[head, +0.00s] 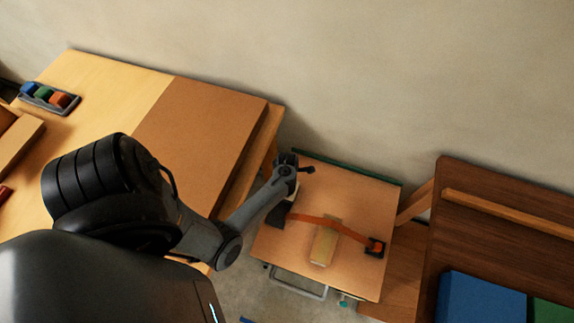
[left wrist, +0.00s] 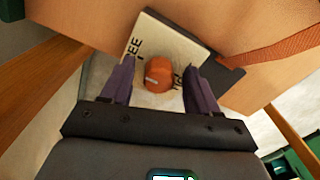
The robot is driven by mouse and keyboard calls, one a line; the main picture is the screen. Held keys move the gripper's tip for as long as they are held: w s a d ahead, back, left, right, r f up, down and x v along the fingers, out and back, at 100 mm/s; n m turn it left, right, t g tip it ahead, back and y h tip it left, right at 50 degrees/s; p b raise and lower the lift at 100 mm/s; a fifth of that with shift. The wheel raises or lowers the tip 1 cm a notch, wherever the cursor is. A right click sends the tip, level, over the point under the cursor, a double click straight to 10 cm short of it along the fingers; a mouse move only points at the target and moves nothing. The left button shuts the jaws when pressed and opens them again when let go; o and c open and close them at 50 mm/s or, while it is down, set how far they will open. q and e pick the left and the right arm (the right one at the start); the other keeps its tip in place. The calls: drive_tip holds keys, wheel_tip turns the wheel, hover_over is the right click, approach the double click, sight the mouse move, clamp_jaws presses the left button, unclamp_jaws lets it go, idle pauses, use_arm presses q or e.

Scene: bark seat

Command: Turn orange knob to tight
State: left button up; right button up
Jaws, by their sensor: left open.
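The orange knob (left wrist: 158,74) sits on a cream plate (left wrist: 152,35) in the left wrist view. Dark letters on the plate read partly "EE" at the knob's upper left; other letters at its lower right are partly covered. A small pale mark shows on the knob's lower left side. My left gripper (left wrist: 158,82) is open, with one finger on each side of the knob and a visible gap to each. In the head view my left gripper (head: 288,166) is at the small table's left edge and the knob cannot be made out. My right gripper is out of view.
An orange strap (head: 318,220) crosses a pale wooden block (head: 325,243) to a dark bracket (head: 375,247) on the small table (head: 360,200). A larger table (head: 190,120) stands left. A dark wooden table (head: 510,220) with a blue box (head: 480,298) stands right.

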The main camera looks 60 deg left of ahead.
use_arm(q)
drive_tip(key=shift+c, duration=0.2)
drive_tip(key=c, duration=1)
